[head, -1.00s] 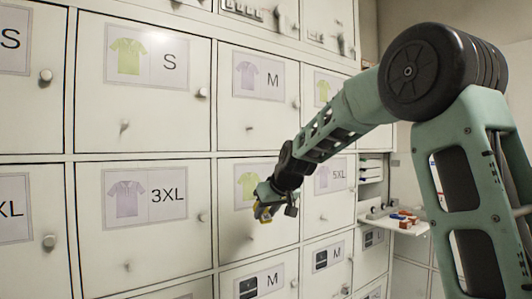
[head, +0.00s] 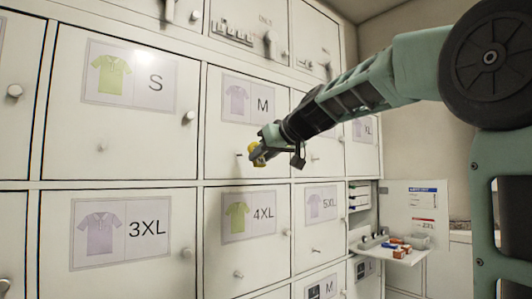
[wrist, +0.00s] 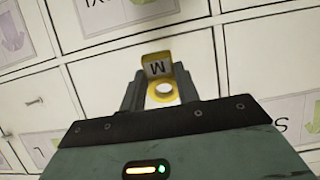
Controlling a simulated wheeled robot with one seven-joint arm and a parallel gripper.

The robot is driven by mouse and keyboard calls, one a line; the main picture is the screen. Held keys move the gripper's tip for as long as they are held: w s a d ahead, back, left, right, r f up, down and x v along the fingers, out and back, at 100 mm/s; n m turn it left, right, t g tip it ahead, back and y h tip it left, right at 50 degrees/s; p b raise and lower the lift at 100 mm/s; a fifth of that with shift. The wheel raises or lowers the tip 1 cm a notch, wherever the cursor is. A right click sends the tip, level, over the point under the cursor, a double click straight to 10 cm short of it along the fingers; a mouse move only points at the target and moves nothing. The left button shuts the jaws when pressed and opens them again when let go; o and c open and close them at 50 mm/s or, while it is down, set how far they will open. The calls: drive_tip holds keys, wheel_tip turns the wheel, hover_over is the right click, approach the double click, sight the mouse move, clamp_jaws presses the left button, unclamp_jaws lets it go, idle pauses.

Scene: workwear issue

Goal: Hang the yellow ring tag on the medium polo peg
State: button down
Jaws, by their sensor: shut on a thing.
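My gripper (head: 260,152) is shut on the yellow ring tag (head: 256,156) and holds it in front of the M polo door. In the wrist view, the yellow ring tag (wrist: 162,92) sits between the two fingers, its ring hole open to view and a grey plate marked M at its far end. The medium polo door has a label (head: 248,100) with a purple polo and the letter M. Its peg (head: 238,155) shows just left of the tag in the head view. The tag looks apart from the peg, but the depth between them is hard to tell.
Neighbouring doors carry S (head: 130,78), 3XL (head: 120,232), 4XL (head: 249,217) and 5XL (head: 321,204) polo labels, with knobs and pegs sticking out. An open compartment with a fold-down shelf (head: 405,257) holding small items stands at lower right.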

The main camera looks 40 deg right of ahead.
drive_tip(key=shift+w+a+f+p, duration=0.15)
drive_tip(key=shift+w+p, duration=0.45)
drive_tip(key=shift+w, duration=0.65)
drive_tip(key=shift+w+d+f+p, duration=0.15)
drive_tip(key=shift+w+p, duration=0.45)
drive_tip(key=shift+w, duration=0.65)
drive_tip(key=shift+w+a+f+p, duration=0.2)
drive_tip(key=shift+w+p, duration=0.4)
drive_tip(key=shift+w, duration=0.65)
drive_tip(key=shift+d, duration=0.1)
drive_tip(key=c, duration=0.9)
unclamp_jaws()
drive_tip(key=shift+c, duration=0.2)
